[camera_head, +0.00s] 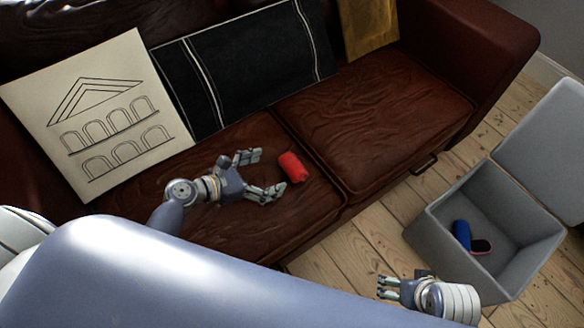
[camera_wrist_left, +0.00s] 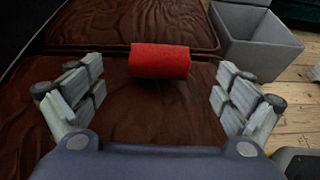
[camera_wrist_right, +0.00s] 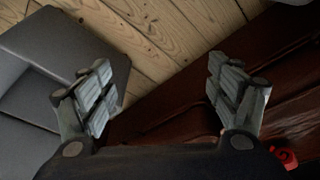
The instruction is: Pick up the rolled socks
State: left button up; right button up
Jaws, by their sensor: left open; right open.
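The rolled socks (camera_head: 292,167) are a red roll lying on the brown leather sofa seat, near the seam between two cushions. In the left wrist view the red roll (camera_wrist_left: 159,61) lies crosswise ahead of the fingers, centred between them. My left gripper (camera_head: 268,173) is open and empty just left of the socks, apart from them, with its fingers pointing at them. My right gripper (camera_head: 388,287) is open and empty low over the floor beside the grey box. A bit of the red roll (camera_wrist_right: 285,157) shows at the right edge of the right wrist view.
An open grey box (camera_head: 432,236) with its lid raised stands on the floorboards at the right. Inside lie a blue roll (camera_head: 462,235) and a dark item with red (camera_head: 481,246). Cushions lean on the sofa back: cream (camera_head: 110,110), black striped (camera_head: 262,70), gold (camera_head: 368,25).

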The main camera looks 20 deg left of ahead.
aim_at(286, 167)
pick_arm(q)
jog(key=b+x, duration=0.2)
jog(key=shift+w+d+f, duration=0.1)
jog(key=shift+w+d, duration=0.15)
jog(key=shift+w, duration=0.05)
jog(key=shift+w+d+f+b, duration=0.3)
jog(key=shift+w+b, duration=0.05)
jog(key=shift+w+d+f, duration=0.1)
jog(key=shift+w+d, duration=0.25)
jog(key=shift+w, duration=0.1)
pick_arm(e)
jog(key=v, duration=0.3)
jog(key=shift+s+r, duration=0.25)
jog(key=shift+r, duration=0.1)
pick_arm(q)
jog(key=shift+c, duration=0.5)
jog(key=c, duration=1)
pick_arm(e)
jog(key=shift+d, duration=0.1)
